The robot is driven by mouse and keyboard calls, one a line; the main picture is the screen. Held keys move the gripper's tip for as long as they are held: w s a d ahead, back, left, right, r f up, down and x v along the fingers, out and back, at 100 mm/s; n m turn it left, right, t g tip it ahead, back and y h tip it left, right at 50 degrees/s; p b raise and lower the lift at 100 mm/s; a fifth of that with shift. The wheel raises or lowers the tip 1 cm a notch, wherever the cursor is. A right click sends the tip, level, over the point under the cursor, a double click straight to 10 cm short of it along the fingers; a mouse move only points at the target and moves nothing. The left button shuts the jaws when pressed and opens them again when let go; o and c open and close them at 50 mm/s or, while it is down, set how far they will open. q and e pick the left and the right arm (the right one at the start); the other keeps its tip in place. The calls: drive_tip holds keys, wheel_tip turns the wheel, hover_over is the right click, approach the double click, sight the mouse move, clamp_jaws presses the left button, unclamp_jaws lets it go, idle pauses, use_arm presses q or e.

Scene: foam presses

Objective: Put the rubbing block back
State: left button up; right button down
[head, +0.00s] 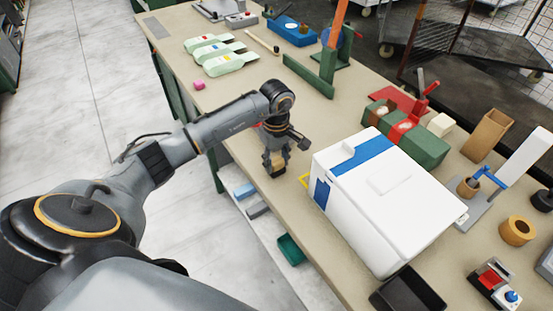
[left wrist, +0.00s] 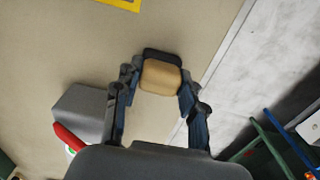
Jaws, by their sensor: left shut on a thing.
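My left gripper (head: 276,165) is shut on the rubbing block (left wrist: 161,75), a small block with a tan face and a dark grey part. In the head view the block (head: 278,172) shows below the fingertips, over the near edge area of the bench. In the left wrist view the fingers (left wrist: 158,88) sit on both sides of it. I cannot tell whether it touches the bench top. A yellow outline (head: 304,181) is marked on the bench just right of the block, partly hidden by the white box; it also shows in the left wrist view (left wrist: 120,3). My right gripper is not in view.
A large white box (head: 385,205) with blue panels stands right of the gripper. A green and red press (head: 408,140) is behind it.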

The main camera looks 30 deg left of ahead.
sight(277, 160)
use_arm(q)
drive_tip(key=shift+f, duration=0.15)
drive_tip(key=o, duration=1)
drive_tip(key=shift+r, duration=0.3)
wheel_tip(277, 160, up, 12)
drive_tip(key=b, duration=0.3)
